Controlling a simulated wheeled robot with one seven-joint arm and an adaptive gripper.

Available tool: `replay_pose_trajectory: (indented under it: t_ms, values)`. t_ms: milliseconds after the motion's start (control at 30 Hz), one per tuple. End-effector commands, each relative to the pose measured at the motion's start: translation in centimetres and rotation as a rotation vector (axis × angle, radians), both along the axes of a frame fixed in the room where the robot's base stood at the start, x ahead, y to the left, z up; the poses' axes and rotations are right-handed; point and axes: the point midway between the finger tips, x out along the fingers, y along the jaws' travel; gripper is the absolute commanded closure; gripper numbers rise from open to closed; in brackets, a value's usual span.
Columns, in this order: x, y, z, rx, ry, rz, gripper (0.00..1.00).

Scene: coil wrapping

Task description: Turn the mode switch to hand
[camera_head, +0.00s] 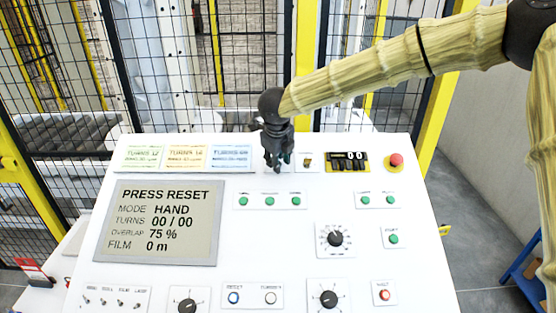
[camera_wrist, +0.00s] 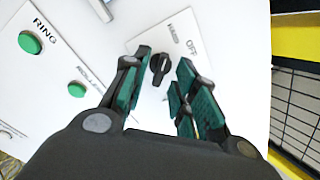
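The mode switch is a black knob (camera_wrist: 159,68) on a white plate, with "OFF" printed beside it and a smaller label that is hard to read. My gripper (camera_wrist: 165,80) is open, with a green-padded finger on each side of the knob and gaps between pads and knob. I cannot tell whether the fingertips reach down to its height. In the head view my gripper (camera_head: 277,160) points down at the top of the panel and hides the switch. The display (camera_head: 165,222) reads "PRESS RESET", "MODE HAND", "TURNS 00 / 00", "OVERLAP 75 %" and "FILM 0 m".
The white sloping panel (camera_head: 270,235) carries green lamps, other dials (camera_head: 335,238) and a blue-ringed reset button (camera_head: 233,297). Yellow-framed mesh fencing stands behind.

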Motion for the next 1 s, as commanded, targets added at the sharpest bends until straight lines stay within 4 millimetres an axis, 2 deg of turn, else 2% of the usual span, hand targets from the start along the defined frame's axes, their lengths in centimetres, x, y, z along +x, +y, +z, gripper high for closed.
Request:
replay_pose_trajectory:
  t_ms: [367, 1000]
  values:
    - [-0.2, 0.0, 0.5, 0.001, 0.001, -0.001, 0.7]
    - [-4.1, 0.2, 9.7, 0.001, -0.001, -0.001, 0.7]
